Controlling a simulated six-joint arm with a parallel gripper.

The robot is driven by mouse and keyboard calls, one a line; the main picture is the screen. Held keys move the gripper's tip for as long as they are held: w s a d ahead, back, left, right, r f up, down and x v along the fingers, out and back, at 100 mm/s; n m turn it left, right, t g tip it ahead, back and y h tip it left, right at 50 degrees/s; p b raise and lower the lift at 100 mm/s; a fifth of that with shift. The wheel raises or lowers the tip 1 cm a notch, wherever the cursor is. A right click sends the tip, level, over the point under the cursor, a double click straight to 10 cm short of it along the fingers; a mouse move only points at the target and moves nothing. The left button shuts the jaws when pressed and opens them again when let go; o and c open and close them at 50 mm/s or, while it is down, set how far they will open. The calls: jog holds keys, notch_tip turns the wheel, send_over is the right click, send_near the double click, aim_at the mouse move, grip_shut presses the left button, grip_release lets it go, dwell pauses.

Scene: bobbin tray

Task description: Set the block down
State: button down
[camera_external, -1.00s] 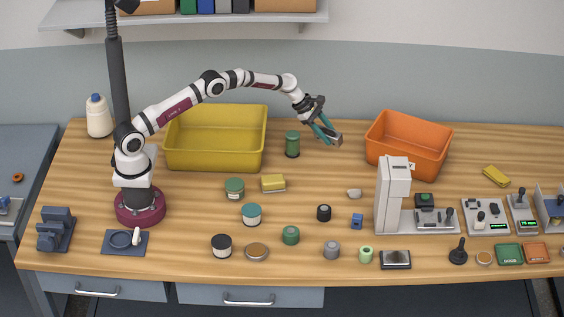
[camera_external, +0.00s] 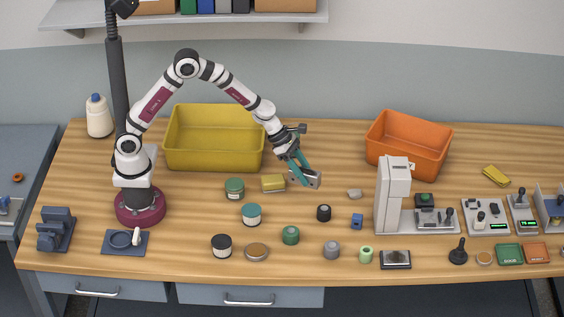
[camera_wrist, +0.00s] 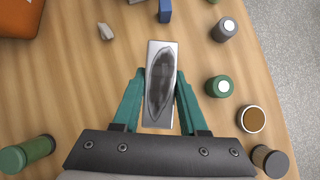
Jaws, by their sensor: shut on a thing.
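A silver-grey block (camera_wrist: 153,120) with a dark oval mark on its face is held between the two teal fingers of my gripper (camera_wrist: 160,84) in the wrist view. In the external view the block (camera_external: 311,179) hangs at the tip of my gripper (camera_external: 300,174), near the middle of the table (camera_external: 330,280). It appears raised above the wood; the exact gap cannot be told. My gripper is shut on the block, with a finger along each long side.
The yellow bin (camera_external: 215,160) and orange bin (camera_external: 405,165) are behind.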

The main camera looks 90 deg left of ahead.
jog(key=w+a+f, duration=0.1)
jog(key=a+f, duration=0.1)
jog(key=a, duration=0.1)
jog(key=w+a+f, duration=0.1)
jog(key=a+f, duration=0.1)
jog(key=a, duration=0.2)
jog(key=w+a+f, duration=0.1)
jog(key=a+f, duration=0.2)
jog(key=shift+w+a, duration=0.15)
jog(key=shift+a, duration=0.2)
jog(key=shift+f, duration=1.95)
jog(key=shift+f, duration=0.15)
jog(key=shift+c, duration=2.2)
grip_release()
